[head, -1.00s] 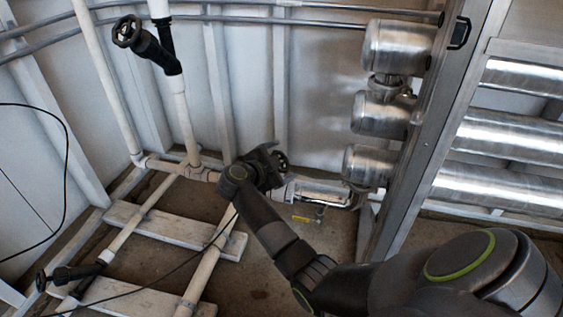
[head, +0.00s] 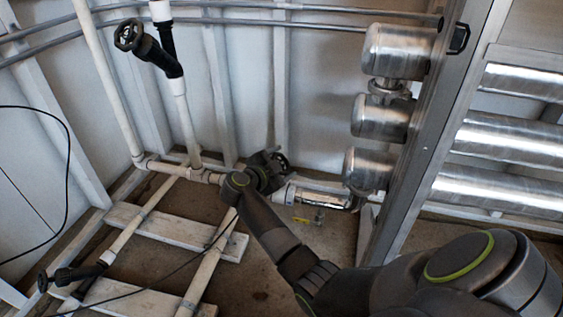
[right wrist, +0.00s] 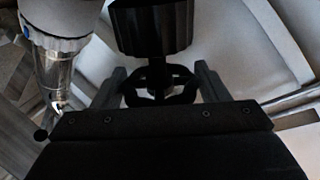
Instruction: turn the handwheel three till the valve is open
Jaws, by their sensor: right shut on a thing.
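The black handwheel (head: 281,160) sits on the pipe run low by the wall in the head view, partly hidden by my right gripper (head: 268,165). In the right wrist view the handwheel (right wrist: 158,88) lies between the two fingers of my right gripper (right wrist: 160,90), below a thick black ribbed valve body (right wrist: 152,25). The right gripper is shut on the handwheel, with a finger at each side of its rim. How far the valve is open cannot be told. My left gripper is not in view.
Another black handwheel (head: 128,34) is at the upper left, and one (head: 43,281) is at the lower left. Steel cylinders (head: 382,117) and an upright metal post (head: 428,140) stand to the right. White pipes (head: 205,268) and boards run along the floor.

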